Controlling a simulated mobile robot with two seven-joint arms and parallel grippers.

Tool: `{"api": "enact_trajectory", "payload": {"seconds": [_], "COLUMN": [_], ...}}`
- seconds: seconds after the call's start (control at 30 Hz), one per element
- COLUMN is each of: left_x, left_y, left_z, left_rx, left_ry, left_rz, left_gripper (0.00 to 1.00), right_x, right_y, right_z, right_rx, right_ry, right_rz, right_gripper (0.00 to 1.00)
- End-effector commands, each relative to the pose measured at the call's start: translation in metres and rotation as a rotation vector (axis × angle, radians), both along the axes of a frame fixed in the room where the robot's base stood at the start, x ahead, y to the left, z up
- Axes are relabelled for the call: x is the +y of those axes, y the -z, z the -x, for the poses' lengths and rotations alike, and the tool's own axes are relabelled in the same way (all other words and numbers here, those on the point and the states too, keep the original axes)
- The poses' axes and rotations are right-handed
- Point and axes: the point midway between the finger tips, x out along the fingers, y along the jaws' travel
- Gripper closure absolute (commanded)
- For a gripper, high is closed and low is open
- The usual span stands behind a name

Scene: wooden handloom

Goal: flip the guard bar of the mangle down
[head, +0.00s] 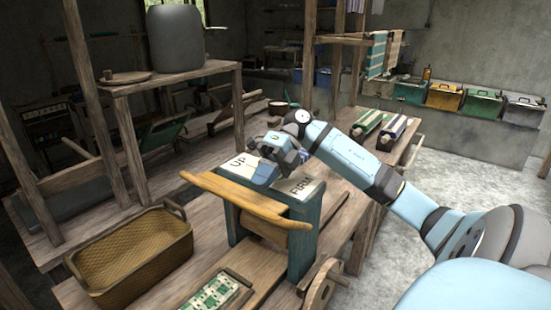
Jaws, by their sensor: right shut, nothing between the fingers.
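The mangle has a dark teal frame (306,236) and stands on the wooden bench. Pale plates on its top read "UP" (238,162) and "FIRM" (304,188). A yellow-brown wooden bar (245,201), which looks like the guard bar, runs across the near side of the top. I cannot tell from this view whether it is up or down. My right gripper (262,174) is shut and empty, over the mangle's top between the two plates and behind the bar. It hides part of the top; whether it touches is unclear. My left gripper is not in view.
A woven basket (130,258) stands left of the mangle. A wooden wheel (322,284) is at the mangle's right. Striped cloth rolls (392,128) lie behind on the bench. A post (122,118) rises at left.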

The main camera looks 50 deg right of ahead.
Motion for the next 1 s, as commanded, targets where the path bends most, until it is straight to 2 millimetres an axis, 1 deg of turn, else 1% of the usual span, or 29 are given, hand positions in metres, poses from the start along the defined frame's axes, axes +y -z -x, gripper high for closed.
{"api": "enact_trajectory", "payload": {"seconds": [0.03,0.1,0.27,0.4,0.77,1.0], "left_x": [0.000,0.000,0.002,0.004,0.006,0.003], "left_y": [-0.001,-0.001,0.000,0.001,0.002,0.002], "left_z": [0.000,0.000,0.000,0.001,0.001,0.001], "left_rx": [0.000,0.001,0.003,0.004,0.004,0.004], "left_ry": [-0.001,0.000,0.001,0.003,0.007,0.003], "left_rz": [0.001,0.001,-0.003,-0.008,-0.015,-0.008], "left_gripper": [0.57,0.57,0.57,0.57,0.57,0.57], "right_x": [0.008,0.016,0.028,0.031,0.031,0.038], "right_y": [0.003,0.008,0.015,0.017,0.017,0.022], "right_z": [0.001,0.001,0.002,0.003,0.003,0.003], "right_rx": [0.000,0.000,0.000,0.001,0.000,-0.007], "right_ry": [-0.003,0.000,0.000,0.000,0.000,0.000], "right_rz": [-0.004,-0.003,-0.001,-0.001,0.005,0.076], "right_gripper": [1.00,1.00,1.00,1.00,1.00,1.00]}}
